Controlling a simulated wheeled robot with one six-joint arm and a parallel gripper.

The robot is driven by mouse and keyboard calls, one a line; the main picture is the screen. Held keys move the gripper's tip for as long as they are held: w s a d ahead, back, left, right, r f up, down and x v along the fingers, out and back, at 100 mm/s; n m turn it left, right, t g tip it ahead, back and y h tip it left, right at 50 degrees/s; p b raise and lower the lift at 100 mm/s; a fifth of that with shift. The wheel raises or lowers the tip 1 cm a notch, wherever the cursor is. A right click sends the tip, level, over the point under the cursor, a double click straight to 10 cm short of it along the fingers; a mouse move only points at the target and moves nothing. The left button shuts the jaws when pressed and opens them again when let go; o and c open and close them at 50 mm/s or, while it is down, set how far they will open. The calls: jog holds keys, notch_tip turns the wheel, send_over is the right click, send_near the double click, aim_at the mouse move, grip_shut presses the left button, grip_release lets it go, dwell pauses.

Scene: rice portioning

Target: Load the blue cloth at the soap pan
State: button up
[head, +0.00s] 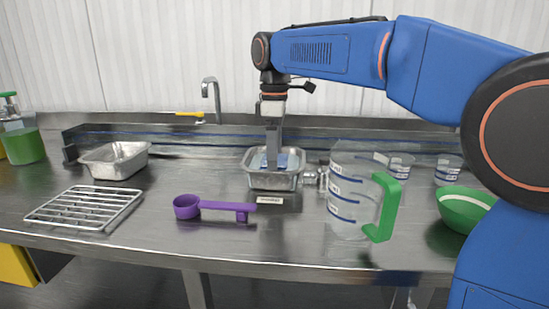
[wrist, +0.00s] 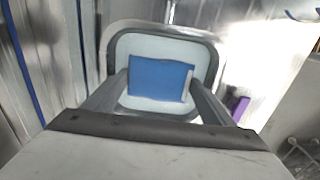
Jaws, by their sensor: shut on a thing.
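The blue cloth (wrist: 160,79) is between the fingers of my gripper (wrist: 160,88), which is shut on it. The cloth has a pale strip along its right edge in the wrist view. My gripper points down over the soap pan (head: 272,181), a metal pan with pale liquid inside, and the cloth (head: 283,161) shows at the pan's mouth in the head view. The pan's rim (wrist: 120,40) surrounds the cloth in the wrist view. I cannot tell whether the cloth touches the liquid.
A purple scoop (head: 215,207) and a wire rack (head: 84,207) lie at the front left. An empty-looking metal pan (head: 115,160) stands behind the rack. A large measuring jug (head: 352,190) with a green handle stands close right of the soap pan. A green bowl (head: 465,208) is farther right.

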jog(key=shift+r, duration=0.1)
jog(key=shift+r, duration=3.45)
jog(key=shift+r, duration=2)
